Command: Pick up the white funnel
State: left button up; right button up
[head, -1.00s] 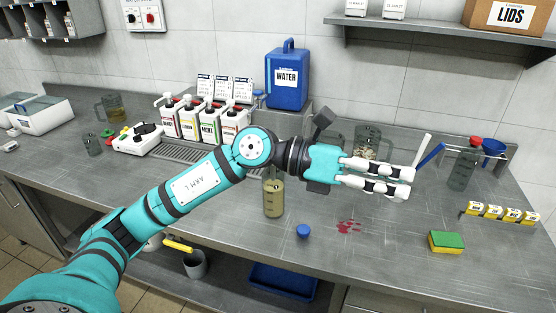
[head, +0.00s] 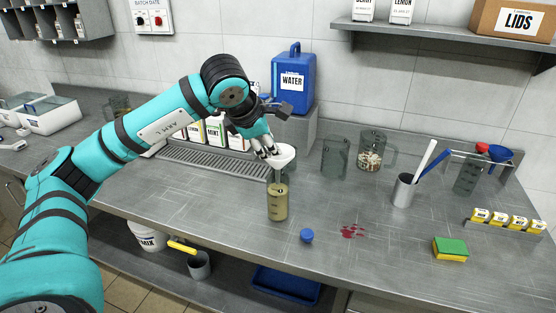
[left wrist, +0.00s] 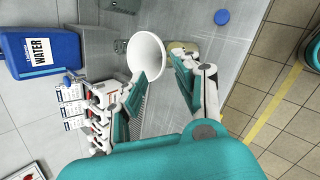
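The white funnel (head: 284,157) stands upright over the bottle of tan liquid (head: 277,203), its stem pointing down at the bottle's mouth. In the left wrist view the funnel (left wrist: 147,55) shows its wide round rim, just beyond the fingertips. My left gripper (head: 270,153) is at the funnel's left side in the head view, pointing down to the right. In the left wrist view my left gripper (left wrist: 160,72) has its fingers apart, with the funnel close by the left finger. Whether a finger touches it is unclear. My right gripper is in neither view.
A blue water container (head: 292,80) and several labelled jugs stand behind my arm. Clear jugs (head: 374,150) and a metal cup (head: 404,190) with utensils stand to the right. A blue cap (head: 306,236), a red spill (head: 352,231) and a sponge (head: 450,249) lie on the counter.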

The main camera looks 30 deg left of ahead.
aim_at(284, 164)
pick_arm(q)
jog(key=p+x, duration=0.2)
jog(key=x, duration=0.6)
jog(key=shift+w, duration=0.1)
jog(key=shift+w+f+p, duration=0.25)
jog(key=shift+f+p, duration=0.05)
jog(key=shift+f, duration=0.1)
jog(key=shift+c, duration=0.3)
grip_shut()
